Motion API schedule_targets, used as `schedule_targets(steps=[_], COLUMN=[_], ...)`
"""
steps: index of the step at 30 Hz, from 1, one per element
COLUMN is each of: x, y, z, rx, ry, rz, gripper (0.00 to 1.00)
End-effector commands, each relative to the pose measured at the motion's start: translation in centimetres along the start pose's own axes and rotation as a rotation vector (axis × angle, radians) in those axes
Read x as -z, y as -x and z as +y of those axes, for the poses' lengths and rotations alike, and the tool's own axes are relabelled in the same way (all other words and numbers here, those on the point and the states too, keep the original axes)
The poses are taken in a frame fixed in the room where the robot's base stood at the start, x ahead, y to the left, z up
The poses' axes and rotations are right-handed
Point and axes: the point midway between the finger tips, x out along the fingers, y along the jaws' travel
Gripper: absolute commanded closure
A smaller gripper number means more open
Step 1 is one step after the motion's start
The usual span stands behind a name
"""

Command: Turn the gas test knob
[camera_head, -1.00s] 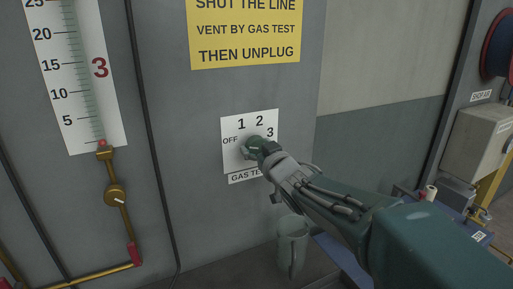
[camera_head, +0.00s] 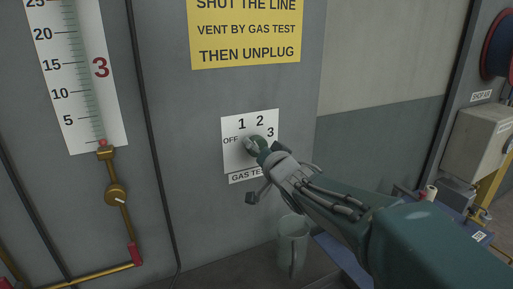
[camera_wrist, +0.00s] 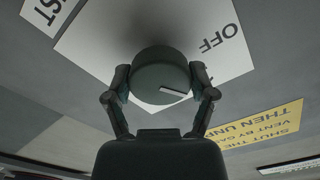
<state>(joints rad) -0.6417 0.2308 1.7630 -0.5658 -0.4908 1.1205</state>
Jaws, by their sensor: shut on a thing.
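The gas test knob (camera_wrist: 155,72) is a dark round knob with a white pointer mark, on a white dial plate (camera_head: 231,162) marked OFF, 1, 2 and 3. In the wrist view my gripper (camera_wrist: 160,80) has one finger on each side of the knob and is shut on it. The white mark points right, toward the right finger, below the word OFF. That finger partly hides a figure on the plate. In the head view my gripper (camera_head: 257,146) reaches the plate from the lower right and hides much of the knob.
A yellow warning sign (camera_head: 246,30) is above the plate. A tube gauge (camera_head: 75,80) with a brass valve (camera_head: 117,195) is at the left. A grey-green mug-like container (camera_head: 292,240) stands below my arm. A grey box (camera_head: 478,140) is at the right.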

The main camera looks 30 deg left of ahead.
Motion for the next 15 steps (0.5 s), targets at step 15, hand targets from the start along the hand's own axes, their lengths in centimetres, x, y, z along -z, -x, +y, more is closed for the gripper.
schedule_targets(steps=[15], x=[0.06], y=[0.04], z=[0.19], rx=[-0.003], ry=[-0.079], rz=[0.001], gripper=[0.75])
